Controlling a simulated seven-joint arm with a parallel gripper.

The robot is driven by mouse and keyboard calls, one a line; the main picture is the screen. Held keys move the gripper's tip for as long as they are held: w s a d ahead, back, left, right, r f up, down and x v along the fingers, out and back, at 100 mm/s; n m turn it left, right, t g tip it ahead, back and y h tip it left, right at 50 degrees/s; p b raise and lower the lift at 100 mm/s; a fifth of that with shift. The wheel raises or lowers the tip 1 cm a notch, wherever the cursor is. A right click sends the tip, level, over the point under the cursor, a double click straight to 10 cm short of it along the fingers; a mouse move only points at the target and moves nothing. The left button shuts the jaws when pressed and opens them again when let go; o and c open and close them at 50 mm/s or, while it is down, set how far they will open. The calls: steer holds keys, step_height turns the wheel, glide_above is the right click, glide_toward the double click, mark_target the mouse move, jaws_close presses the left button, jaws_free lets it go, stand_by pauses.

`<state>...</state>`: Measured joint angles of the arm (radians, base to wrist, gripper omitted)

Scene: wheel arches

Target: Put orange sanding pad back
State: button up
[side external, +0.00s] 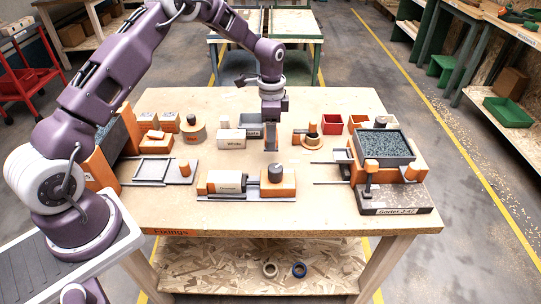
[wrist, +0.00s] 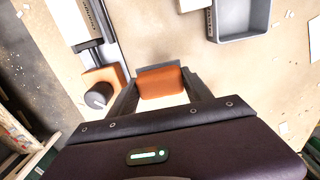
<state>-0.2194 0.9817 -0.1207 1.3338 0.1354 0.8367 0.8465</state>
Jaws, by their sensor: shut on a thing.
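The orange sanding pad (wrist: 160,84) is between the two fingers of my gripper (wrist: 161,98) in the wrist view, with a grey strip along its far edge. My gripper is shut on it. In the side view my gripper (side external: 270,139) points down over the middle of the table, behind the orange block with a dark knob (side external: 277,184). The pad is too small there to make out clearly. It appears held above the tabletop, but the exact gap cannot be told.
The block and a white labelled box (side external: 226,182) form a fixture at the front. A grey tray (wrist: 243,20) is at upper right in the wrist view. A sorter with a dark filled bin (side external: 383,145) stands at right. Red bins (side external: 332,124) stand behind.

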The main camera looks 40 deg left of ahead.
mark_target(271, 160)
step_height(271, 160, down, 6)
steer(key=shift+f, duration=0.15)
steer(key=shift+f, duration=0.1)
steer(key=o, duration=1.6)
